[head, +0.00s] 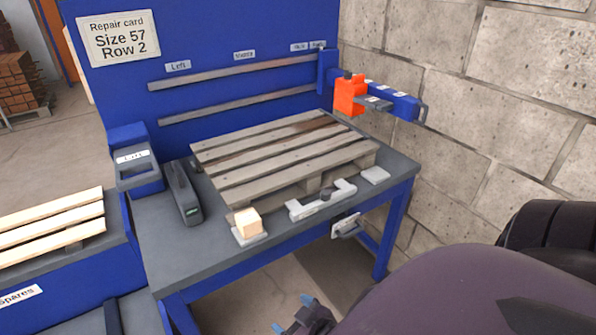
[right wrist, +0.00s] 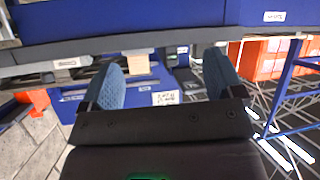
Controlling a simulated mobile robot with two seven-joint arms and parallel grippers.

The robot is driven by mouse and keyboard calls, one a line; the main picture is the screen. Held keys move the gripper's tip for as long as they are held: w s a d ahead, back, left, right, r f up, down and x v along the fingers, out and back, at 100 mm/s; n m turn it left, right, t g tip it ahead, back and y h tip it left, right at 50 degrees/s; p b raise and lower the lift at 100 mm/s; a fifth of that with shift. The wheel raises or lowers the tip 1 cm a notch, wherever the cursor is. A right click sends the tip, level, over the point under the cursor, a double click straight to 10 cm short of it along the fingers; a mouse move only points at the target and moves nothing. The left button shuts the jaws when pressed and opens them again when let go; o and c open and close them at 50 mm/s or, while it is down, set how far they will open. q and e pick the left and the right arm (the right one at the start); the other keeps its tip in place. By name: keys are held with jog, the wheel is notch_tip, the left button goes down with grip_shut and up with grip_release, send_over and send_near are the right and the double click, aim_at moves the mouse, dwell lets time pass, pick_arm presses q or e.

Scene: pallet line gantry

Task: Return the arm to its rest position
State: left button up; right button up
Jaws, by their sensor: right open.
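My right gripper (head: 292,313) is low at the bottom middle of the head view, in front of the workbench (head: 190,250) and below its top. Only its blue fingertips and part of its dark body show there. My purple arm fills the lower right corner. In the right wrist view the two blue finger pads of the right gripper (right wrist: 164,75) stand well apart with nothing between them. The bench edge (right wrist: 150,42) crosses that view just beyond the fingers. My left gripper is in neither view.
A worn pallet (head: 290,160) lies on the bench. A wooden block (head: 248,222) sits on a pad at the front edge, beside a grey clamp bar (head: 322,200). An orange stop (head: 349,95) on a blue arm juts out at the back right. A block wall (head: 480,110) closes the right side.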

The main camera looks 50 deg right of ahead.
jog(key=s, duration=0.1)
jog(key=s+a, duration=0.1)
jog(key=s+g, duration=0.1)
jog(key=shift+a+f, duration=0.15)
jog(key=shift+f, duration=0.25)
